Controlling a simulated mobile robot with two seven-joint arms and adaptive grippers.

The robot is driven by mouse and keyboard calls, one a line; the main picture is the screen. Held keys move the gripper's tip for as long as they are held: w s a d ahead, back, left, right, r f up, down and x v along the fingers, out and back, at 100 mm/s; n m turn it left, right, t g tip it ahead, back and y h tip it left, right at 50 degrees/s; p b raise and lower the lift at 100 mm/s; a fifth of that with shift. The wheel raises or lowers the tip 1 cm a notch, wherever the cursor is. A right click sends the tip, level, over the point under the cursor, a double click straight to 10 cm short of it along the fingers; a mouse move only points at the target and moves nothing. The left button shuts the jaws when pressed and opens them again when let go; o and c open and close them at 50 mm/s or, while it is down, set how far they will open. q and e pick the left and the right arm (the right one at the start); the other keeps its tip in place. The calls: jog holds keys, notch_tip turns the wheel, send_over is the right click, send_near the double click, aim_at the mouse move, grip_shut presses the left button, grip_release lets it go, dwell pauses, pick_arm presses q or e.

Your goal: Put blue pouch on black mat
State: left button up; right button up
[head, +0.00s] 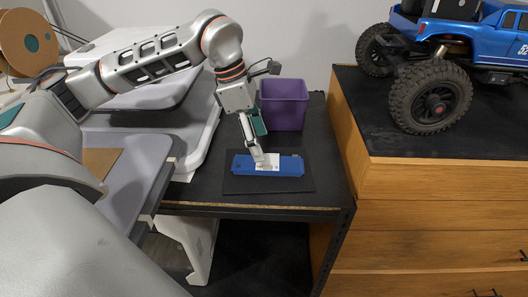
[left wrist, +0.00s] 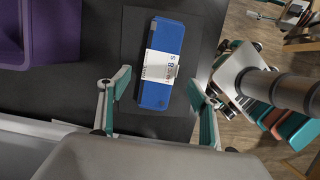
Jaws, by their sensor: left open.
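The blue pouch (head: 290,166), with a white label across its middle, lies flat on the black mat (head: 240,186). In the left wrist view the pouch (left wrist: 172,38) lies lengthwise in the picture, with the mat (left wrist: 133,40) showing around it. My left gripper (head: 262,160) points down over the pouch's middle. In the left wrist view its fingers (left wrist: 160,88) are spread, one on each side of the pouch, with gaps between. Whether the fingertips touch the mat is unclear. My right gripper does not show.
A purple bin (head: 284,104) stands behind the mat on the dark table (head: 325,150). Grey plastic trays (head: 130,160) are at the left. At the right, a wooden drawer cabinet (head: 430,180) rises above the table and bears a blue RC crawler (head: 495,40).

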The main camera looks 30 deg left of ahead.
pick_arm(q)
jog(key=v, duration=0.6)
jog(key=shift+f, duration=0.1)
dwell(0.4)
